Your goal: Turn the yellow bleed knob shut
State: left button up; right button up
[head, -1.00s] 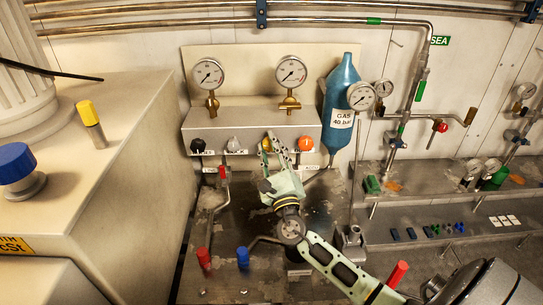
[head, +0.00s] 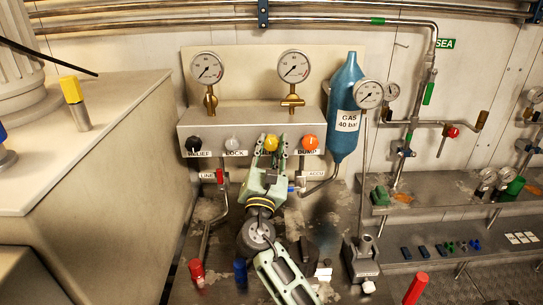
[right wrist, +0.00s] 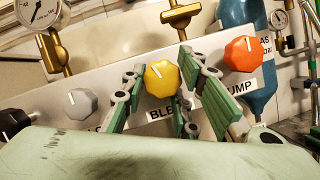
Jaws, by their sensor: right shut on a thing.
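The yellow bleed knob (head: 271,143) sits in the knob row on the front of the grey panel, between the grey and orange knobs. In the right wrist view the knob (right wrist: 162,79) shows a white pointer line slanting to the upper left, and its label is partly hidden by a finger. My right gripper (head: 271,147) reaches up from below, its pale green fingers on both sides of the knob. In the right wrist view the gripper (right wrist: 160,75) is shut on the knob. My left gripper is not in view.
The orange dump knob (head: 308,142) is close at the right, the grey lock knob (head: 232,144) and black relief knob (head: 194,145) at the left. Two gauges (head: 208,68) stand above. A blue gas bottle (head: 344,100) hangs at the right. Red-handled levers (head: 196,269) stand below.

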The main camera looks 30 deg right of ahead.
jog(key=m, duration=0.1)
jog(key=m+g, duration=0.1)
jog(key=m+b, duration=0.1)
jog(key=m, duration=0.1)
jog(key=shift+w+a+r+h, duration=0.15)
jog(key=shift+a+h, duration=0.1)
jog(key=shift+h, duration=0.15)
jog(key=shift+r+m+g+b, duration=0.2)
jog(key=shift+m+g+b, duration=0.15)
jog(key=shift+m+g, duration=0.4)
jog(key=shift+r+m+h, duration=0.15)
jog(key=shift+m+h, duration=0.15)
jog(key=shift+m, duration=0.05)
jog(key=o, duration=0.8)
jog(key=shift+o, duration=1.1)
jog(key=shift+s+f, duration=0.2)
jog(key=shift+f, duration=0.05)
jog(key=v, duration=1.1)
jog(key=shift+s+a, duration=0.3)
